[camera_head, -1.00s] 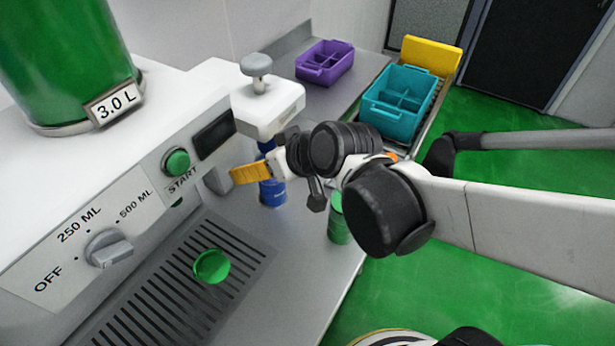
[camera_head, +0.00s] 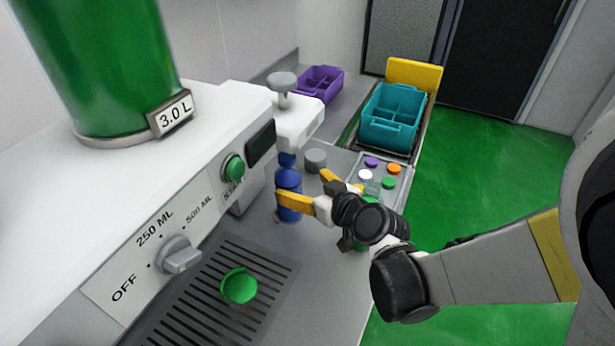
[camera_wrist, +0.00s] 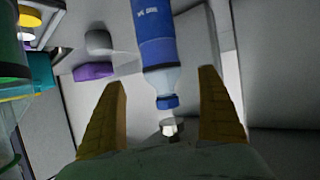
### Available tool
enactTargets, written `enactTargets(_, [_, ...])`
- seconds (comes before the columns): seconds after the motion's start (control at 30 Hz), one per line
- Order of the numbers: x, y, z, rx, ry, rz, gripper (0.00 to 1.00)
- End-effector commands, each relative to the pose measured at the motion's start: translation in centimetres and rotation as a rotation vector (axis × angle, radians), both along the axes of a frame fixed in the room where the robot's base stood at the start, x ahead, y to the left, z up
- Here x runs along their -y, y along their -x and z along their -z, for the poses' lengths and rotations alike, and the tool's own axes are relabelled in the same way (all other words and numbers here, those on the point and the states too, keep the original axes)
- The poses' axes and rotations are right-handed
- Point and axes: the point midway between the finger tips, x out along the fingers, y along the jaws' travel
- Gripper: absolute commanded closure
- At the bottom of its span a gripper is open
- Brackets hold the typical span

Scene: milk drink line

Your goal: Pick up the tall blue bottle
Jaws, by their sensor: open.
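The tall blue bottle (camera_head: 289,183) stands upright on the grey counter, below the white press head of the machine. It has a blue body, a clear shoulder and a blue cap. My gripper (camera_head: 303,187) is open, with its yellow fingers at the bottle's height; one finger overlaps the bottle's lower part in the head view. In the wrist view, the bottle (camera_wrist: 157,45) lies between the two open fingers (camera_wrist: 161,78) in the picture, its cap towards the palm. I cannot tell whether a finger touches it.
The white press head (camera_head: 297,122) hangs close over the bottle. A green round piece (camera_head: 239,286) sits on the drip grille. A panel of coloured caps (camera_head: 389,181), a teal crate (camera_head: 394,122) and a purple crate (camera_head: 321,83) are farther back.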

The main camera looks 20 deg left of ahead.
Motion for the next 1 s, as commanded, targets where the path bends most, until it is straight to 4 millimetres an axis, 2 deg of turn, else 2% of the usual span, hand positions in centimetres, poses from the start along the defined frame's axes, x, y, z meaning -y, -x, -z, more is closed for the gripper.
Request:
enactTargets(0.1, [-1.5, -1.0, 1.0, -0.001, -0.001, -0.001, 0.13])
enactTargets(0.33, [-3.0, -2.0, 2.0, -0.001, -0.001, 0.0, 0.13])
enactTargets(0.53, [-5.4, -3.4, 3.5, -0.001, -0.001, -0.001, 0.13])
enactTargets(0.8, [-5.8, -3.8, 3.5, 0.0, 0.0, 0.001, 0.13])
enactTargets(0.87, [-5.8, -3.8, 3.4, 0.0, 0.0, 0.001, 0.31])
enactTargets(1.0, [-5.8, -3.8, 3.5, 0.0, 0.0, 0.001, 0.74])
